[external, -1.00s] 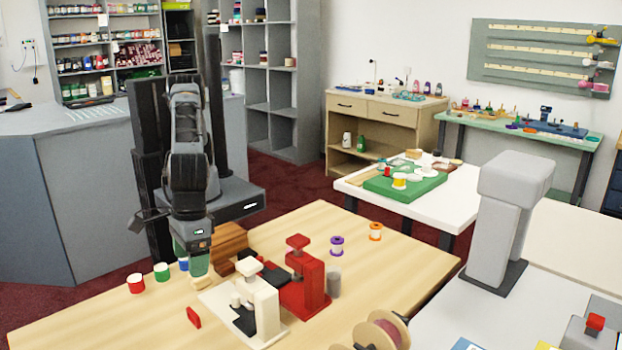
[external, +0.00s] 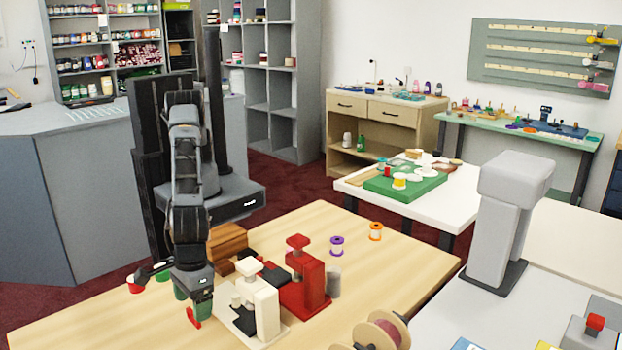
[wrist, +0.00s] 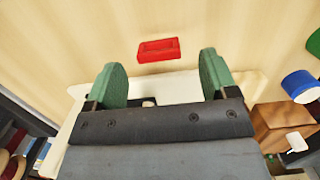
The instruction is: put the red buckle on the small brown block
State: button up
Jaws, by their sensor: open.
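The red buckle (external: 194,319) lies flat on the wooden table, partly hidden by my gripper in the external view. It shows whole in the wrist view (wrist: 158,50) as a red rectangular frame, just beyond and between my green fingertips. My gripper (external: 190,303) points down, low over the table near the buckle; it is open, and its fingers (wrist: 160,66) stand wide apart with nothing between them. The small brown block (external: 222,267) sits before a larger stepped brown block (external: 229,240), behind my gripper. In the wrist view brown wood (wrist: 282,122) shows at right.
A white press (external: 262,305) stands close to the right of my gripper, its pale base reaching under it. A red press (external: 305,280) is beyond it. Purple (external: 337,246) and orange (external: 375,231) spools stand farther right. A red spool (external: 134,284) is at the left edge.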

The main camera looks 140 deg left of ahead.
aim_at(192, 312)
jog(key=shift+d+f, duration=0.15)
jog(key=shift+f, duration=0.65)
jog(key=shift+d+f, duration=0.15)
jog(key=shift+f, duration=0.65)
jog(key=shift+c, duration=0.2)
jog(key=c, duration=1)
jog(key=shift+r, duration=0.1)
